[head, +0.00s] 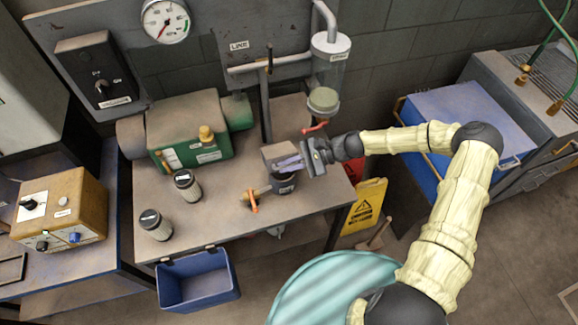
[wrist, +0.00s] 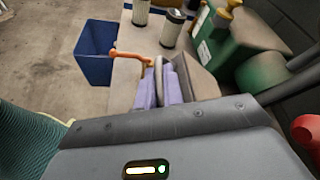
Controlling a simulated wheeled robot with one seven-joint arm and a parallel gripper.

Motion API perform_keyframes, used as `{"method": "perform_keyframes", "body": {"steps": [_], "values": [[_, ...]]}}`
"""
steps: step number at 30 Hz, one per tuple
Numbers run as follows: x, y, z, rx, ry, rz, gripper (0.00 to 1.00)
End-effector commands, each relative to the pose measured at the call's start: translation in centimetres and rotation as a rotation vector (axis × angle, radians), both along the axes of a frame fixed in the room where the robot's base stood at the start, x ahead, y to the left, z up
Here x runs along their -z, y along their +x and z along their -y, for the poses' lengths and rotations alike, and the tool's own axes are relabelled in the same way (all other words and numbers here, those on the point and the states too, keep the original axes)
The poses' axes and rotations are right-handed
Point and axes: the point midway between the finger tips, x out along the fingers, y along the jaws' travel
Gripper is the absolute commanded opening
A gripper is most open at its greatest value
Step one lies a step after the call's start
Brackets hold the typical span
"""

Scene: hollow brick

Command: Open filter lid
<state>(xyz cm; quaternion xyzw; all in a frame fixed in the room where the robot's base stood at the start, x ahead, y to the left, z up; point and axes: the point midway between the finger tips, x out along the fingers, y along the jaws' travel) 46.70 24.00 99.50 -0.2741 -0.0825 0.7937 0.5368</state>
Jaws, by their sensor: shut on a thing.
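The filter housing (head: 284,184) is a dark pot with a pale label on the workbench. A grey-brown plate, which looks like the filter lid (head: 279,151), stands tilted above it. My gripper (head: 284,164) reaches in from the right with its lavender fingers at the lid. In the wrist view my gripper (wrist: 160,80) is shut on a thin grey curved part, seemingly the lid's handle, with the lid (wrist: 197,74) just right of the fingers. An orange lever (head: 252,201) sticks out left of the housing; it also shows in the wrist view (wrist: 130,55). The housing's inside is hidden.
Two filter cartridges (head: 187,186) (head: 156,225) stand on the bench (head: 215,215) to the left. A green pump (head: 188,130) is behind them. A blue bin (head: 198,280) hangs at the front edge.

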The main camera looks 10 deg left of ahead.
Motion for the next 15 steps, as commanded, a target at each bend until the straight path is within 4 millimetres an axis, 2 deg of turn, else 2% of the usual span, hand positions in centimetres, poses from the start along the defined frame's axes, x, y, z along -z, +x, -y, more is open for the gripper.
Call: {"method": "perform_keyframes", "body": {"steps": [5, 6, 7, 15], "values": [[0.02, -0.02, 0.01, 0.0, 0.001, 0.0, 0.0], [0.03, -0.03, 0.02, 0.0, 0.001, 0.0, 0.11], [0.03, -0.03, 0.02, 0.0, 0.001, 0.0, 0.17], [0.01, 0.0, 0.04, 0.001, 0.001, 0.0, 0.18]]}}
